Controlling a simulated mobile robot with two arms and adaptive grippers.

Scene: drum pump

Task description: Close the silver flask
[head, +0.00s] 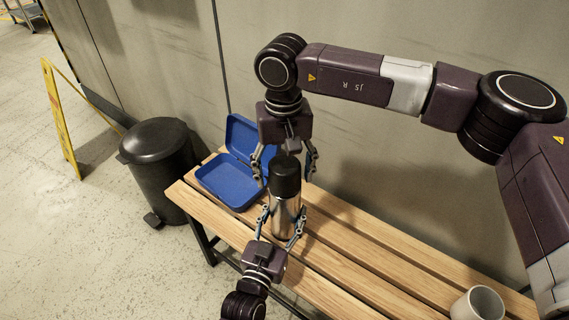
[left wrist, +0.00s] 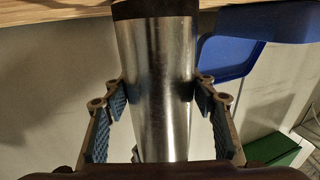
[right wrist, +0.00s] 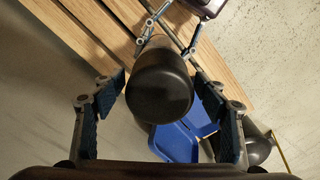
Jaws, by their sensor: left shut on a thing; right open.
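The silver flask (head: 285,222) stands upright on the wooden bench, with its black cap (head: 286,178) on top. My left gripper (head: 282,220) is shut on the flask's body; the metal body also shows between the fingers in the left wrist view (left wrist: 160,85). My right gripper (head: 287,172) is open just above, pointing down, with one finger on each side of the cap. In the right wrist view the cap (right wrist: 159,92) lies between the open fingers, with gaps on both sides. Whether the cap is fully seated cannot be told.
An open blue box (head: 228,183) lies on the bench just left of the flask. A white cup (head: 478,303) stands at the bench's right end. A black bin (head: 158,165) and a yellow sign (head: 58,115) stand on the floor at left. A wall rises behind the bench (head: 350,262).

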